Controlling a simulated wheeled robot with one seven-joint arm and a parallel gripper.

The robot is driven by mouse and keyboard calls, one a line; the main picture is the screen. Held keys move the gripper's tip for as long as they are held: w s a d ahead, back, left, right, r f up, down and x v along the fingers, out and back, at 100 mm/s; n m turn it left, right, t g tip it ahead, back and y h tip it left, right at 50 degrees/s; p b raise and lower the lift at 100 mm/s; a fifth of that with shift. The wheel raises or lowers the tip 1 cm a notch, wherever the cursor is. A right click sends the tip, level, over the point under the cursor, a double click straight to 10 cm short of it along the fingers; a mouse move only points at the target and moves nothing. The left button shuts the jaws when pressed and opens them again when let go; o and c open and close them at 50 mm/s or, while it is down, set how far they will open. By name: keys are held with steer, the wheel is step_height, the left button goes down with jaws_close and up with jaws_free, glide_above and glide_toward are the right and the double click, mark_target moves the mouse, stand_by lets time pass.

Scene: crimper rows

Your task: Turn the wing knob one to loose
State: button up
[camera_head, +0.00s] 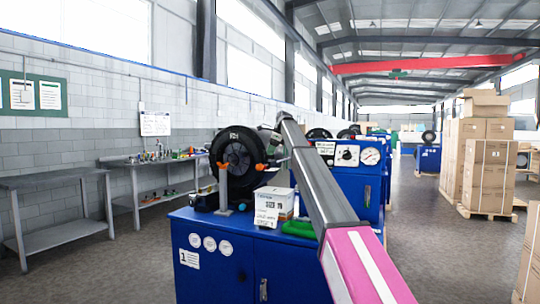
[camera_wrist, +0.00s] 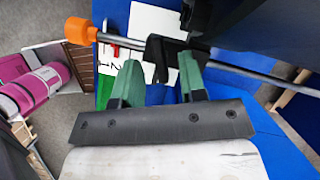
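In the wrist view my gripper (camera_wrist: 160,60) has two green fingers spread apart. A black winged piece (camera_wrist: 160,52) on a thin metal rod (camera_wrist: 230,66) lies at and between the fingertips; it looks like the wing knob. I cannot tell whether the fingers touch it. The rod ends in an orange knob (camera_wrist: 80,31) at the left. In the head view a black round crimper head (camera_head: 238,158) with orange ends stands on a blue cabinet (camera_head: 215,265) labelled 1. My arm reaches to its right side; the fingertips and wing knob are too small to make out there.
A white box (camera_head: 272,206) and a green object (camera_head: 299,228) lie on the cabinet top. A panel with dials (camera_head: 347,155) stands behind. Metal workbenches (camera_head: 60,180) line the left wall. Stacked cartons (camera_head: 485,165) stand on the right, with open floor between.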

steer(key=shift+a+f, duration=0.25)
steer(key=shift+f, duration=0.45)
jaws_close()
steer(key=shift+w+n+g, duration=0.15)
steer(key=shift+n+g, duration=0.35)
steer(key=shift+n, duration=0.7)
steer(key=shift+n+g, duration=0.4)
steer(key=shift+n, duration=0.7)
jaws_free()
steer(key=shift+r, duration=0.1)
